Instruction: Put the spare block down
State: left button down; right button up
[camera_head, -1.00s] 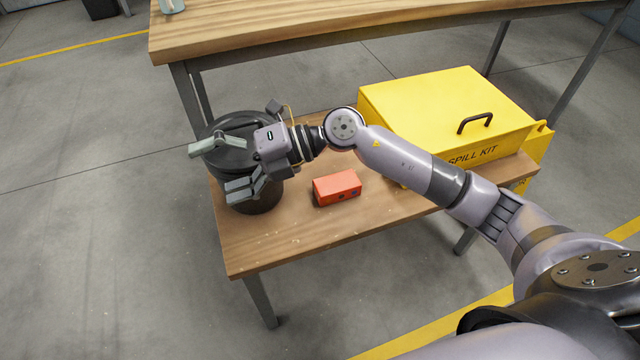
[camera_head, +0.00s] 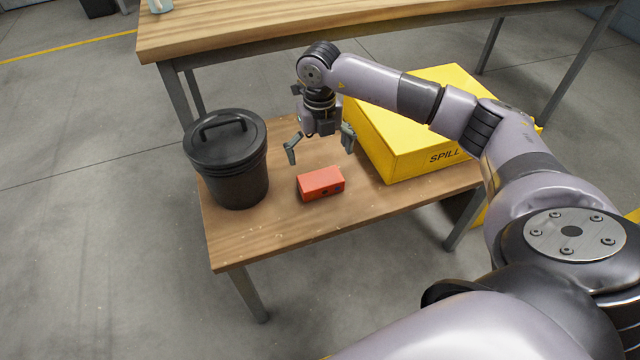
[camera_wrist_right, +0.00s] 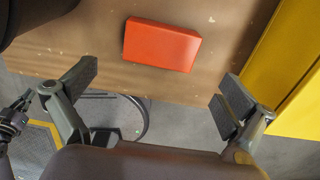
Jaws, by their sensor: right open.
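The spare block is an orange-red brick-shaped block (camera_head: 320,183) lying flat on the low wooden table, between the black bin and the yellow box. It also shows in the right wrist view (camera_wrist_right: 162,45), beyond the fingertips. My right gripper (camera_head: 320,150) points down above the table, behind and a little above the block in the head view. Its fingers are spread wide with nothing between them; in the right wrist view the two fingers (camera_wrist_right: 160,88) stand apart at left and right. The gripper does not touch the block.
A black lidded bin (camera_head: 228,165) stands on the low table (camera_head: 275,235) at left. A yellow spill kit box (camera_head: 400,140) takes up its right side. A higher wooden table (camera_head: 250,35) stands behind. The low table's front part is clear.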

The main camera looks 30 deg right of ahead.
aim_at(320, 178)
notch_tip(320, 178, down, 5)
jog(key=shift+f+b, duration=0.1)
jog(key=shift+b, duration=0.2)
notch_tip(320, 178, down, 4)
jog(key=shift+d+f+b, duration=0.1)
jog(key=shift+f+b, duration=0.1)
jog(key=shift+b, duration=0.15)
pick_arm(q)
jog(key=r, duration=0.2)
jog(key=w+r, duration=0.1)
jog(key=r, duration=0.2)
pick_arm(e)
jog(key=shift+c, duration=0.6)
jog(key=shift+r, duration=0.1)
jog(key=c, duration=1.5)
